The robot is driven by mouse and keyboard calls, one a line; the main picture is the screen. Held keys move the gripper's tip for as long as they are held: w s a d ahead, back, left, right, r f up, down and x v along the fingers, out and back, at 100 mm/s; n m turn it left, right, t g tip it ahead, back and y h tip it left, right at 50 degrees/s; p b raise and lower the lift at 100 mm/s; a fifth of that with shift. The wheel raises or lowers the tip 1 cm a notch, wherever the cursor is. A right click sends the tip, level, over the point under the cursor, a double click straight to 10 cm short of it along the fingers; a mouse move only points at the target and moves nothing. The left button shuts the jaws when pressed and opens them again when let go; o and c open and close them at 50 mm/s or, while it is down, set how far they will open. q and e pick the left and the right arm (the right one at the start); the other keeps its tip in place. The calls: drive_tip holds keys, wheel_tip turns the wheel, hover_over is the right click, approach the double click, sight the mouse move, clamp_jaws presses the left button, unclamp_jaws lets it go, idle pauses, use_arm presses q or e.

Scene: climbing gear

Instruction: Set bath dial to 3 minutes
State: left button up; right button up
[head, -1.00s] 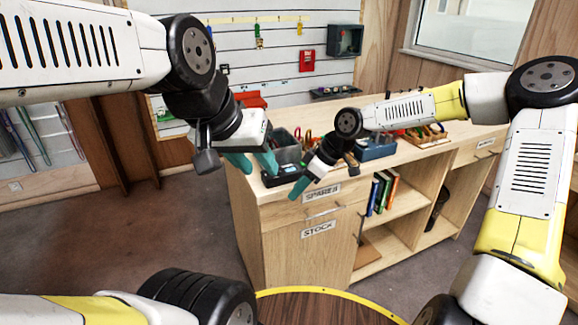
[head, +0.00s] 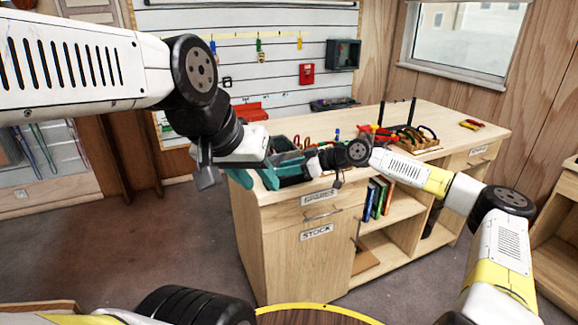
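No bath dial can be made out in the head view. My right gripper (head: 308,160) reaches in from the right over the same corner, close to the left one. Its fingers are small and overlap the clutter, so their opening and any contact are unclear.
The wooden counter (head: 385,164) carries a tool tray (head: 412,142) and red-handled tools behind my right arm. Drawers labelled SPARES and STOCK face me. A slatted wall with a red box (head: 306,73) stands behind. The counter's right end is mostly clear.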

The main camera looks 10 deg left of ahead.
drive_tip(key=shift+x, duration=1.3)
clamp_jaws()
